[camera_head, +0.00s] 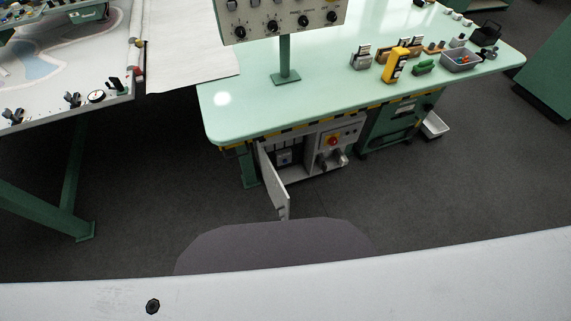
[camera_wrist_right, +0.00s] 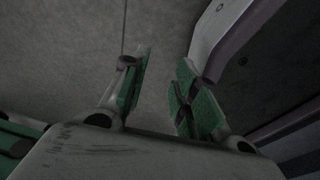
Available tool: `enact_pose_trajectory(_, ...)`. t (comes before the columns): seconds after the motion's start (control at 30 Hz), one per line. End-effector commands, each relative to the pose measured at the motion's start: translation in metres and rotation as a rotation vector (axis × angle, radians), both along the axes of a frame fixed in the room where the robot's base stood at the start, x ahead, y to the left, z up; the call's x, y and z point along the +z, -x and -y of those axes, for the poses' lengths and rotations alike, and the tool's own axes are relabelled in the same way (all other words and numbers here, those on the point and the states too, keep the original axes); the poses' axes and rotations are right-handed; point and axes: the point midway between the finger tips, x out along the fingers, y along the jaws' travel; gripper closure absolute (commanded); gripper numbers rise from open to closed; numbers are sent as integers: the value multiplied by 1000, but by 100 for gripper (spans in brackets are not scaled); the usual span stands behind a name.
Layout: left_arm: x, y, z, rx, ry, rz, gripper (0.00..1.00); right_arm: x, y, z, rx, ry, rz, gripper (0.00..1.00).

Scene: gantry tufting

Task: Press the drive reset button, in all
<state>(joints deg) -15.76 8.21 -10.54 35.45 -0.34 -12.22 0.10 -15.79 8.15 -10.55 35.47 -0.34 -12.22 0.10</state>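In the head view a grey drive cabinet stands under the green-topped table, with its door (camera_head: 273,180) swung open towards me. Inside the opening is a small unit with a blue face (camera_head: 284,158); I cannot tell whether the drive reset button is on it.
The green table (camera_head: 240,118) overhangs the cabinet. A control panel (camera_head: 285,18) with knobs stands on it, with a yellow handheld device (camera_head: 395,65) and a grey bin (camera_head: 461,60) to the right. A white-topped table (camera_head: 60,112) is at left. Dark floor before the cabinet is clear.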

Motion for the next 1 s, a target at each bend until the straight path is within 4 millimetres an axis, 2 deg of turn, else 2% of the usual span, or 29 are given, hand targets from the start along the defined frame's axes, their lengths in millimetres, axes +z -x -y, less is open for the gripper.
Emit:
enact_pose_trajectory(0.03, 0, 0, 0, 0, 0, 0, 68, 0, 0, 0, 0, 0, 0, 82)
enact_pose_trajectory(0.17, 0, 0, 0, 0, 0, 0, 68, 0, 0, 0, 0, 0, 0, 99)
enact_pose_trajectory(0.2, 0, 0, 0, 0, 0, 0, 68, 0, 0, 0, 0, 0, 0, 100)
enact_pose_trajectory(1.0, 0, 0, 0, 0, 0, 0, 68, 0, 0, 3, 1, 3, 0, 100)
